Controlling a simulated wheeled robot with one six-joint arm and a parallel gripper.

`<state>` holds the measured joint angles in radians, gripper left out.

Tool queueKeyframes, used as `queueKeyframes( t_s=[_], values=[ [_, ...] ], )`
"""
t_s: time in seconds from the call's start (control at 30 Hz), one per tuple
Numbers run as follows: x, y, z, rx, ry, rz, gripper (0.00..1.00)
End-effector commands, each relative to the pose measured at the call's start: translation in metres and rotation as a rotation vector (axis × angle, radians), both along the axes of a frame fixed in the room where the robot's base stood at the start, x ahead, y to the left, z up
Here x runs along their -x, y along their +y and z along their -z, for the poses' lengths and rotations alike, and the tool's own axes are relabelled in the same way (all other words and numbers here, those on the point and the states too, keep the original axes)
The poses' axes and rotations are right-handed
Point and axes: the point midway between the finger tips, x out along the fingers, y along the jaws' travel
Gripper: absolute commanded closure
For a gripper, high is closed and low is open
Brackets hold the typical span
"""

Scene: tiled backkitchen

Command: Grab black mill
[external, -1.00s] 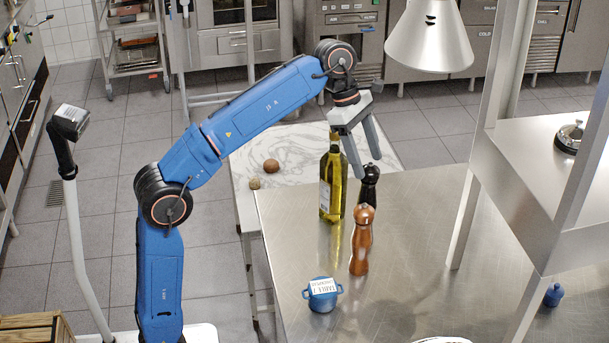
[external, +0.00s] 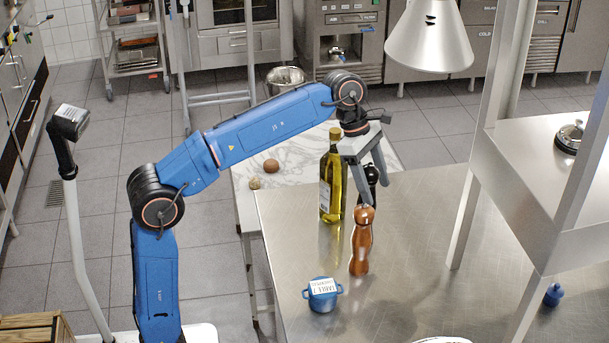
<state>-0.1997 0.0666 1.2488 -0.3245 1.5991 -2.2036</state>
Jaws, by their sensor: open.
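The black mill (external: 371,174) stands upright on the steel table, behind the brown wooden mill (external: 361,243) and to the right of the oil bottle. It is partly hidden by my gripper and the brown mill. My gripper (external: 376,193) is open and points down, its fingers around or in front of the black mill's upper part. I cannot tell whether they touch it. One fingertip shows just above the brown mill's top.
A tall oil bottle (external: 331,181) stands close to the left of my gripper. A blue pot (external: 322,294) with a label sits nearer the front. A lamp (external: 430,38) hangs at upper right.

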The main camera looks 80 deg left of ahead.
Motion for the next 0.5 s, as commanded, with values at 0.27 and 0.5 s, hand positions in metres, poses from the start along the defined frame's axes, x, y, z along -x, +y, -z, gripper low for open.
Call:
queueKeyframes(
  t_s=[0.27, 0.5],
  values=[
    [0.0002, 0.0000, -0.0003, 0.000, 0.000, 0.000, 0.95],
    [0.0002, -0.0001, -0.0008, 0.000, 0.000, 0.000, 1.00]
  ],
)
